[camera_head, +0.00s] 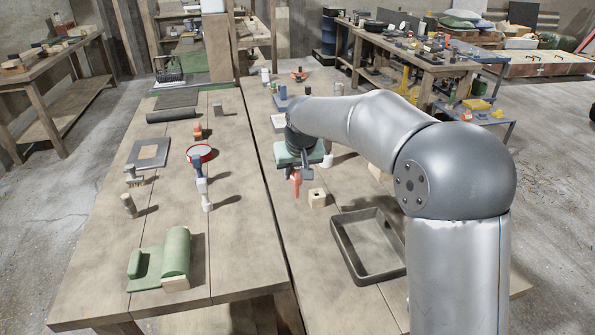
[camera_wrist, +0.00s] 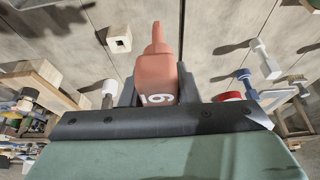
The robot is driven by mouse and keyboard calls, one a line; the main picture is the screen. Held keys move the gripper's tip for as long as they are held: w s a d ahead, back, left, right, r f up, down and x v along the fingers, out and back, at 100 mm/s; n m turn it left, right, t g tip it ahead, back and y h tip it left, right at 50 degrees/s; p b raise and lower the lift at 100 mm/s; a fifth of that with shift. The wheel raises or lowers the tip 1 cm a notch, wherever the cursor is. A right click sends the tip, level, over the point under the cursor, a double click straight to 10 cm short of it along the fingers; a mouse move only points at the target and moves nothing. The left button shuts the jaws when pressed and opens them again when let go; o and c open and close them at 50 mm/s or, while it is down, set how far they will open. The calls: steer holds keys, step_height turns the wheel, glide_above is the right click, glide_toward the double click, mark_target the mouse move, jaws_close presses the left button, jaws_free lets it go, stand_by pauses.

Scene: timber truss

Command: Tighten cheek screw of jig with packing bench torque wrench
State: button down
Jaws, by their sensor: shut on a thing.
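My gripper (camera_head: 297,167) hangs above the right-hand bench. It is shut on an orange bottle-shaped item (camera_wrist: 157,68) with a narrow tip and white marking, which also shows below it in the head view (camera_head: 296,180). I cannot tell whether this item is the torque wrench. Its tip points away from my palm. I cannot make out a cheek screw. A small wooden block with a dark hole (camera_head: 317,198) stands on the bench just right of the held item; it also shows in the wrist view (camera_wrist: 118,39).
A grey tray (camera_head: 345,253) lies nearer on the right. The left bench bears a red-rimmed round item (camera_head: 201,153), blue and white pieces (camera_head: 204,187), a brush (camera_head: 134,176), a grey frame (camera_head: 148,154) and a green rounded block (camera_head: 176,254). A dark gap divides the benches.

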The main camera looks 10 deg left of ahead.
steer(key=c, duration=1.8)
jaws_free()
jaws_close()
steer(key=shift+d, duration=0.1)
steer(key=d+r+p, duration=0.2)
steer(key=d+r, duration=0.2)
steer(key=d, duration=1.6)
steer(key=w+d+r+p, duration=0.1)
steer(key=d+r, duration=0.3)
steer(key=d, duration=1.5)
steer(key=shift+w+d+r+p, duration=0.2)
steer(key=shift+d+p, duration=0.15)
steer(key=shift+p, duration=0.2)
